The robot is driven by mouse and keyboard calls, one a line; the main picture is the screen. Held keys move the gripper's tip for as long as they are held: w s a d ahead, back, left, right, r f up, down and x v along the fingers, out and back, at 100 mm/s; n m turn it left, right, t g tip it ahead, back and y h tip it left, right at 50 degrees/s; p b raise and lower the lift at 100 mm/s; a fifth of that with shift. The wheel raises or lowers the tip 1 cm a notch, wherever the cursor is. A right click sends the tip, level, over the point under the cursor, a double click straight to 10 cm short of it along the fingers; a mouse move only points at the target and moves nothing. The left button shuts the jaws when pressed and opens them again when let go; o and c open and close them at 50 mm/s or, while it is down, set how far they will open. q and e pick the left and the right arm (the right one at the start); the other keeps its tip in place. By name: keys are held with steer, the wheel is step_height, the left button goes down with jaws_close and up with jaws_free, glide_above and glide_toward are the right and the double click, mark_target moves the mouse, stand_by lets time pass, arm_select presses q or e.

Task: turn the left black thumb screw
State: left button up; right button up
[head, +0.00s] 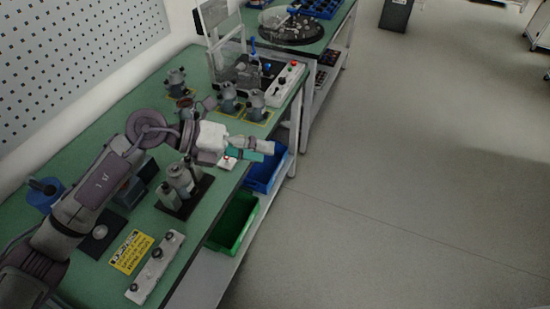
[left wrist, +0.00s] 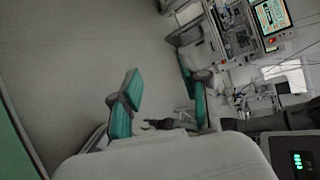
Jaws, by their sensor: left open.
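A pale bar (head: 150,277) with several small dark knobs lies at the near end of the green bench; the knobs look like black thumb screws, but they are too small to tell for sure. My left gripper (head: 250,152) has teal finger pads and is at the bench's right edge, well beyond the bar and apart from it. In the left wrist view the gripper (left wrist: 163,108) is open, with nothing between its pads. No thumb screw can be made out in that view. My right gripper is not in view.
A grey metal fixture on a black base (head: 172,204) stands between the bar and my left gripper. A yellow label (head: 131,251) lies beside the bar. Green (head: 234,222) and blue (head: 262,180) bins sit below the bench edge. Several grey motor parts (head: 229,98) stand farther back.

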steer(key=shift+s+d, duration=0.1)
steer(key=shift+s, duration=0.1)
